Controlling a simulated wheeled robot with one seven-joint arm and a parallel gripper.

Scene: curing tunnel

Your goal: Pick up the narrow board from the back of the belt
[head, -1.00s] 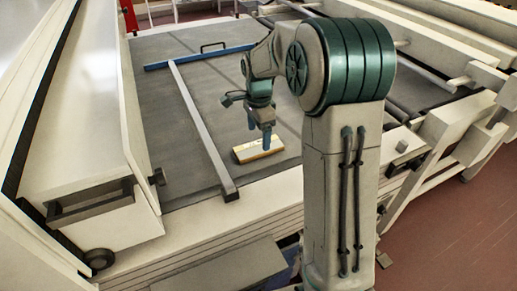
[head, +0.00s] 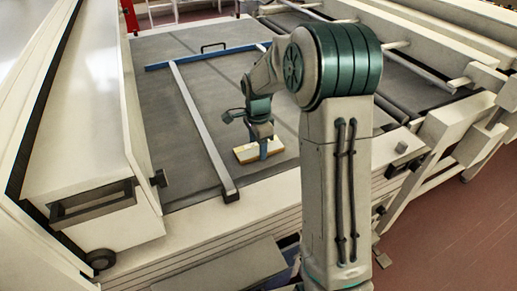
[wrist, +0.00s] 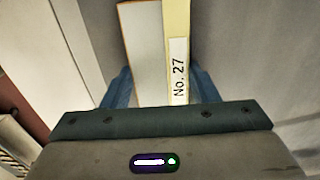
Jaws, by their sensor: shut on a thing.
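A small narrow board (head: 245,156) with a pale face and a yellowish strip is at the near part of the dark grey belt (head: 185,185), right of a long grey rail. In the wrist view the board (wrist: 142,50) runs up from between the fingers and carries a white label reading "No. 27". My gripper (head: 264,151) points down with its blue fingers on either side of the board, shut on it. The fingertips are partly hidden by the board in the wrist view. I cannot tell any gap between board and belt.
The grey rail (head: 200,125) runs along the belt left of my gripper and meets a blue crossbar (head: 215,54) at the far end. A white housing (head: 85,120) walls the left side. Bare belt surrounds the board; rollers and white beams lie right.

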